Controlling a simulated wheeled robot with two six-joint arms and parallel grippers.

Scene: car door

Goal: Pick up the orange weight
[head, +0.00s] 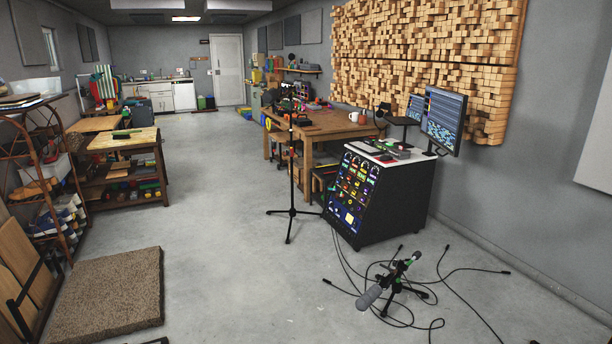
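I cannot make out a clear orange weight in the head view. Small orange-brown items (36,188) lie on the rack at the left, but they are too small to identify. Several small coloured objects, some of them red or orange, are on the far wooden table (330,125), also too small to tell apart. Neither of my grippers is in view.
A brown mat (110,293) lies at the front left. A microphone stand (291,180) stands mid-floor. A black equipment cabinet (393,205) is at the right. Loose cables and a low tripod with a microphone (390,287) lie before it. The centre-left floor (210,200) is clear.

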